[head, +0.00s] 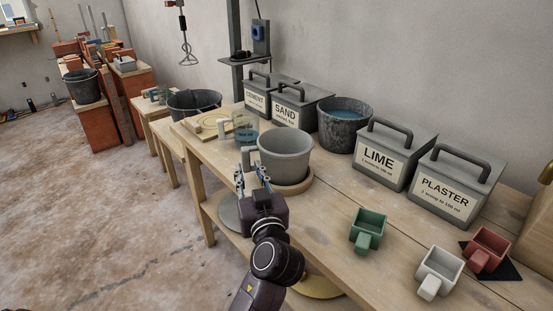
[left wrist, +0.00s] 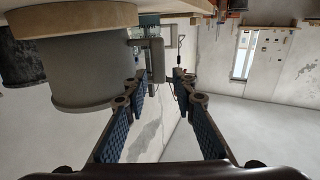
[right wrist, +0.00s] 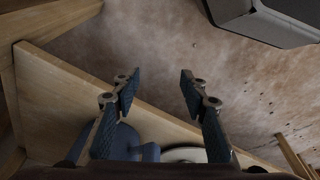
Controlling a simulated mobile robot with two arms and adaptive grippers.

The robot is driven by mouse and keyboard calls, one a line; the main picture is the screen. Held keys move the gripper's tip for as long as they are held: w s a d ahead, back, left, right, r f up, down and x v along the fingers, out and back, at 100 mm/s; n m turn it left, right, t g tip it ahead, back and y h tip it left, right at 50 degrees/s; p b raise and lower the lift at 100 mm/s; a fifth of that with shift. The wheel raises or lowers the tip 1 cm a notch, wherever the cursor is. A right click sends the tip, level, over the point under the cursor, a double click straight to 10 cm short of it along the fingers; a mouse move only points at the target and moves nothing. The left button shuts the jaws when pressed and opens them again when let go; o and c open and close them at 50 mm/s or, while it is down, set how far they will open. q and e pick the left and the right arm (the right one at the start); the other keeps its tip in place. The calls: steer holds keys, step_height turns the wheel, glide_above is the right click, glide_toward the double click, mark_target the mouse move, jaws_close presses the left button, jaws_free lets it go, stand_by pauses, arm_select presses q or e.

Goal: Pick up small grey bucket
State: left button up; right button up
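The small grey bucket (head: 284,160) stands upright on a round wooden board (head: 294,186) on the workbench, with its handle (head: 246,159) on the left. My left gripper (head: 252,178) is open and empty at the bucket's near left side, by the handle. In the left wrist view the bucket (left wrist: 82,75) shows upside down at the left. Its handle (left wrist: 157,62) lies beyond the fingertips, in line with the gap of my left gripper (left wrist: 160,80). My right gripper (right wrist: 160,78) is open and empty; it is outside the head view.
Boxes labelled cement, sand, lime (head: 381,157) and plaster (head: 447,186) line the wall with a tub of water (head: 345,122). A clear jug (head: 245,128) stands behind the bucket. Green (head: 368,228), white (head: 438,271) and red (head: 489,247) scoops lie at the right.

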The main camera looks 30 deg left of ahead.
mark_target(246, 158)
arm_select(q)
steer(key=x, duration=0.7)
steer(key=shift+w+r, duration=0.1)
steer(key=shift+d, duration=0.1)
arm_select(e)
steer(key=shift+s+f, duration=0.25)
steer(key=shift+f, duration=0.65)
arm_select(q)
steer(key=shift+c, duration=0.6)
jaws_close()
steer(key=shift+r, duration=0.1)
